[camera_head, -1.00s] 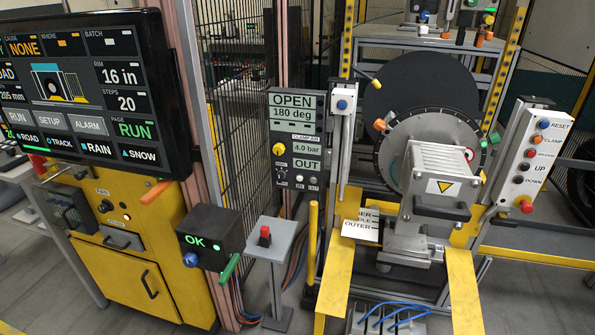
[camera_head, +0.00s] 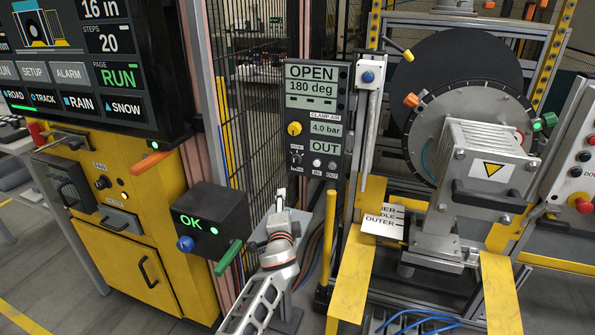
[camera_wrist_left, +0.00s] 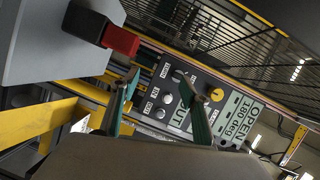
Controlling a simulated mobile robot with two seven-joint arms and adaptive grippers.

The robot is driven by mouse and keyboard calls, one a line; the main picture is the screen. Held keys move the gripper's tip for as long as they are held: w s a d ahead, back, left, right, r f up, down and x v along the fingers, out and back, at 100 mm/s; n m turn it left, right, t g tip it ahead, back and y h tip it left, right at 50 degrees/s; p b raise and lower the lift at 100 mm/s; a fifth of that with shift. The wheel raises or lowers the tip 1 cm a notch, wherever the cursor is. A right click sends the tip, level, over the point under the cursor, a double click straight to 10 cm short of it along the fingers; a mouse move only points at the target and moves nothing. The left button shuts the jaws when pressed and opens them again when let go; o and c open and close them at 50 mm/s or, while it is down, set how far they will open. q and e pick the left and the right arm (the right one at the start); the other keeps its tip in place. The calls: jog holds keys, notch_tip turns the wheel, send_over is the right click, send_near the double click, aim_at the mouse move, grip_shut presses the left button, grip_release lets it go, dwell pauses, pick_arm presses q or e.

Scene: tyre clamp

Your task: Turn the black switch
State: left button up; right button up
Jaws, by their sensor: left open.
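The control panel (camera_head: 317,130) carries a small black rotary switch (camera_head: 296,160) below a yellow knob (camera_head: 295,129). Its displays read OPEN 180 deg, 4.0 bar and OUT. Another black knob (camera_head: 101,182) is on the yellow cabinet. My left gripper (camera_head: 281,197) is in front of and below the panel, apart from it. In the left wrist view its two green fingers (camera_wrist_left: 158,82) are spread and empty, with the panel (camera_wrist_left: 205,108) beyond them. The panel's switch is partly obscured there by a finger. My right gripper is not in view.
The black OK box (camera_head: 208,220) with a green lever (camera_head: 228,258) stands left of my arm. A yellow post (camera_head: 330,235) and the clamp machine (camera_head: 480,170) are to the right.

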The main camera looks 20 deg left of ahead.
pick_arm(q)
jog(key=m+y+b, duration=0.1)
jog(key=m+b, duration=0.1)
send_near(295, 163)
jog(key=f, duration=0.2)
jog(key=shift+t, duration=0.4)
jog(key=b+x, duration=0.1)
jog(key=x, duration=0.4)
jog(key=shift+s+r+b, duration=0.1)
jog(key=shift+r+b, duration=0.1)
jog(key=shift+b, duration=0.15)
jog(key=b+x, duration=0.1)
jog(key=x, duration=0.1)
jog(key=shift+w+a, duration=0.25)
jog(key=shift+w, duration=0.1)
jog(key=shift+w+a+r, duration=0.15)
jog(key=shift+w+r, duration=0.05)
jog(key=shift+w, duration=0.2)
jog(key=shift+w+r, duration=0.1)
jog(key=shift+r, duration=0.05)
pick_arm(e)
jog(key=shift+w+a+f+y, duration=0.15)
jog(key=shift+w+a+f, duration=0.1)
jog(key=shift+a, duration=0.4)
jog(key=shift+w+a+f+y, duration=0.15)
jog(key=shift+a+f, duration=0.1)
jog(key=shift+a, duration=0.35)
